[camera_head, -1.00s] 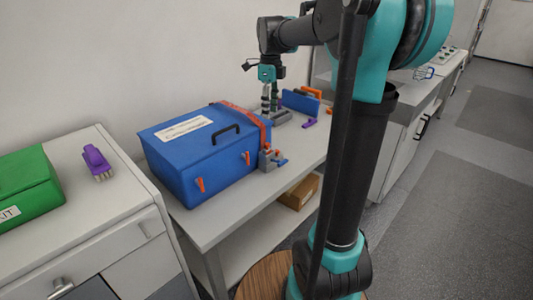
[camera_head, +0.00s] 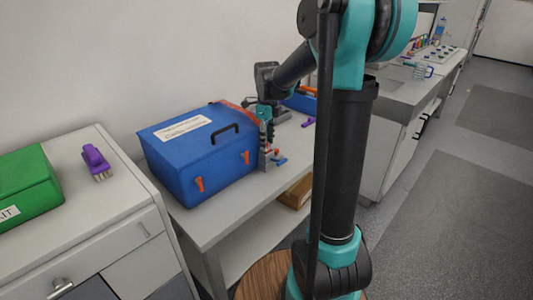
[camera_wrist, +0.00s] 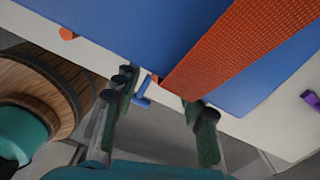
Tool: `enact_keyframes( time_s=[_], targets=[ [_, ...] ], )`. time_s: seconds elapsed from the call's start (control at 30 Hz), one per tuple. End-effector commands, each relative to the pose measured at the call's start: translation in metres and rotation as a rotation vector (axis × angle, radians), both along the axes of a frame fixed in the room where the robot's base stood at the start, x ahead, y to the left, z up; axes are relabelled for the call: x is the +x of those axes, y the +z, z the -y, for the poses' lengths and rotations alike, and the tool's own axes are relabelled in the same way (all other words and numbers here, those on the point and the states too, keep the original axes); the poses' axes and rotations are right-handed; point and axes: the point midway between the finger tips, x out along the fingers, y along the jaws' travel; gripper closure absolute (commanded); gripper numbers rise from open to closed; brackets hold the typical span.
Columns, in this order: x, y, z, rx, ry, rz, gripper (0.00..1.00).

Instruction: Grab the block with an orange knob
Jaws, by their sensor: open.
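A small grey block (camera_head: 264,160) with an orange knob and a blue handle stands on the white bench (camera_head: 222,215) beside the right end of the blue box. My gripper (camera_head: 265,140) points down close above the block and partly covers it. In the wrist view my gripper (camera_wrist: 165,95) is open, with its two fingers apart. A blue T-shaped handle (camera_wrist: 142,97) and a small orange part (camera_wrist: 154,78) show between the fingers. The grey body of the block is hard to make out there. I see nothing held.
The blue box (camera_head: 200,150) with an orange strap (camera_wrist: 245,45) is right beside my fingers. A purple piece (camera_head: 308,122) lies farther back on the bench. A cardboard box (camera_head: 297,192) sits on the shelf below. A round wooden top (camera_head: 265,277) is near my base.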

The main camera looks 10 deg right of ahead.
Motion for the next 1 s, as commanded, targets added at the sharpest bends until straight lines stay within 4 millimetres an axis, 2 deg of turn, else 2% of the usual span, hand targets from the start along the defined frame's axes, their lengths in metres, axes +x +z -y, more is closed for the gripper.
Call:
enact_keyframes(
  time_s=[0.27,0.6,1.0],
  targets=[
    [0.0002,-0.0032,0.0001,0.000,0.000,0.000,0.59],
    [0.0001,-0.0030,0.0002,0.000,0.000,0.000,1.00],
    [0.0000,-0.0029,0.0001,0.000,0.000,0.000,1.00]
  ],
)
